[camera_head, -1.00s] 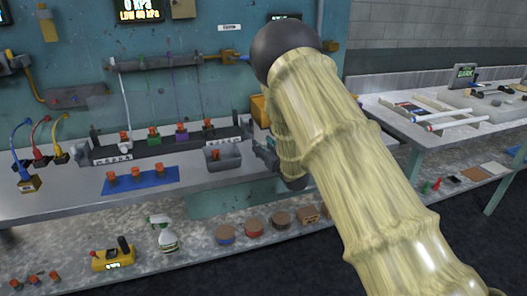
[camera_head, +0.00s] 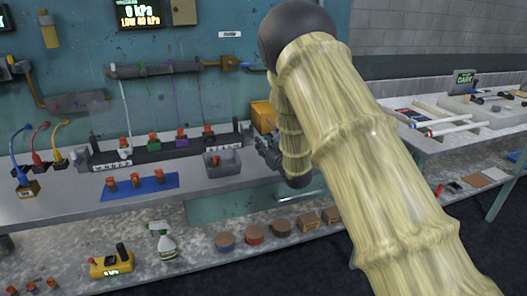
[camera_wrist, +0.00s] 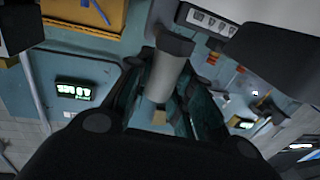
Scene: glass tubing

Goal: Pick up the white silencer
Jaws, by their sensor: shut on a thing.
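In the wrist view, a pale grey-white cylinder with a darker grey end (camera_wrist: 165,76), which looks like the white silencer, sits between the dark fingers of my gripper (camera_wrist: 166,90). My gripper is shut on it. In the head view my gripper (camera_head: 268,150) is small and partly hidden by my arm, beside the right end of the bench. The held cylinder cannot be made out there.
A grey bin (camera_head: 232,166) with an orange-topped part inside stands left of my gripper. A black rack (camera_head: 165,150) holds several orange-topped parts. A blue mat (camera_head: 150,184) holds three more. A yellow-orange box (camera_head: 262,113) is behind my gripper. A table (camera_head: 440,147) stands at the right.

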